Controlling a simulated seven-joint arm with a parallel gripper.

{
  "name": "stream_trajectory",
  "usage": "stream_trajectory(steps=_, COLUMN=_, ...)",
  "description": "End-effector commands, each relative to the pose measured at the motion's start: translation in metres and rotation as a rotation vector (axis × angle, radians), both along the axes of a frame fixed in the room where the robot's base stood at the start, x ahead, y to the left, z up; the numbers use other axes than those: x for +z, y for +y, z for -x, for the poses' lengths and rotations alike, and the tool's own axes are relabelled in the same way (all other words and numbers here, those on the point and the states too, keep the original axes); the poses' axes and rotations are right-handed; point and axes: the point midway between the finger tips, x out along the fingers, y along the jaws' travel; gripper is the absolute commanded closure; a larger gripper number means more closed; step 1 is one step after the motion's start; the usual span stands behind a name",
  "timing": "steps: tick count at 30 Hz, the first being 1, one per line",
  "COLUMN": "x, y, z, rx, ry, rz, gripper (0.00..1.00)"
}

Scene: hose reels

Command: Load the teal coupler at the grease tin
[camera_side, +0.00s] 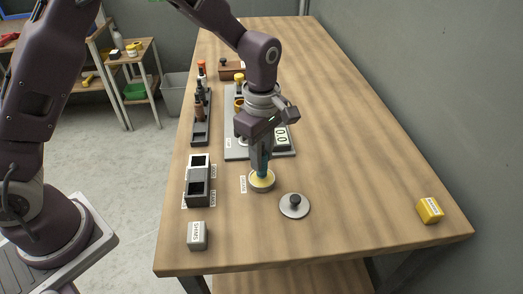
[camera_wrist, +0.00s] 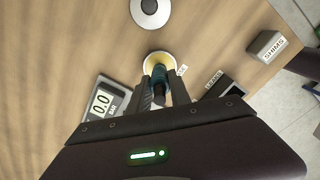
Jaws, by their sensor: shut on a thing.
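My gripper (camera_wrist: 159,88) is shut on the teal coupler (camera_wrist: 158,74), which points down. In the side view the coupler (camera_side: 263,165) is partly hidden between the fingers. The grease tin (camera_side: 262,183) is a low round tin with yellow grease, directly below the gripper. In the wrist view the tin (camera_wrist: 156,59) shows around the coupler's lower end. The coupler's tip is at or just over the grease; I cannot tell whether it touches. A round grey lid with a dark knob (camera_side: 294,206) lies on the table beside the tin.
A yellow box (camera_side: 430,210) sits far right. The table's right side is mostly clear.

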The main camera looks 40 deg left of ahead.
Motion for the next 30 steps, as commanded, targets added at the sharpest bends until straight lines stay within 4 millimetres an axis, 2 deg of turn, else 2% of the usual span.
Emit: stream_trajectory(steps=30, x=-0.0062, y=0.0000, z=0.0001, rx=-0.001, ry=0.001, rz=0.000, gripper=1.00)
